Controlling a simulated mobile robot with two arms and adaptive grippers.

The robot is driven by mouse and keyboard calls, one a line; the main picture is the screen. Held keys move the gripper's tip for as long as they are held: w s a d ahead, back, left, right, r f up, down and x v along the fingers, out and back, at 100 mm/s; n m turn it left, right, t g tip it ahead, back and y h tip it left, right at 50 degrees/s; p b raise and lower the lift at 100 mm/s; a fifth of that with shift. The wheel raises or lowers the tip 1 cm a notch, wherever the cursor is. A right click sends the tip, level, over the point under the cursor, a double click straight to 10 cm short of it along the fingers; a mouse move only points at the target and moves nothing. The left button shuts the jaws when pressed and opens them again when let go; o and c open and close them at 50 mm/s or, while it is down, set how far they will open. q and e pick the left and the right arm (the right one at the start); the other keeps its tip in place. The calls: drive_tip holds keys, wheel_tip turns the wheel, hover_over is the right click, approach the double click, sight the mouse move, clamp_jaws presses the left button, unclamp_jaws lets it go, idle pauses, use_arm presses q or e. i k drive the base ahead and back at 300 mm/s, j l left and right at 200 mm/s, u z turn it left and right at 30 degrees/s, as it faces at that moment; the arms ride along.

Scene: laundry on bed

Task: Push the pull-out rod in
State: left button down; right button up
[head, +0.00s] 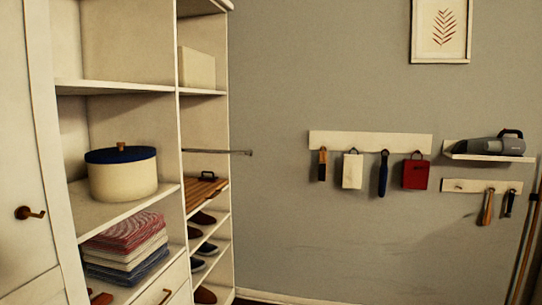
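The pull-out rod (222,152) is a thin grey metal bar in the narrow right-hand section of the white wardrobe, in the head view. It sticks out past the wardrobe's front edge to the right and has a small dark tip. It sits above a shelf with a brown slatted wooden item (206,191). Neither of my grippers shows in the head view, so their state is hidden.
The wardrobe (118,87) fills the left, with a round blue-lidded box (122,175), folded cloths (127,250) and shoes (204,218). Hooks with hanging tools (370,143) and a shelf with a handheld vacuum (495,145) are on the grey wall. Space beside the rod is clear.

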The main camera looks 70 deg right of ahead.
sight(250, 152)
drive_tip(key=z, duration=2.05)
drive_tip(key=i+l, duration=0.6)
drive_tip(key=l, duration=0.1)
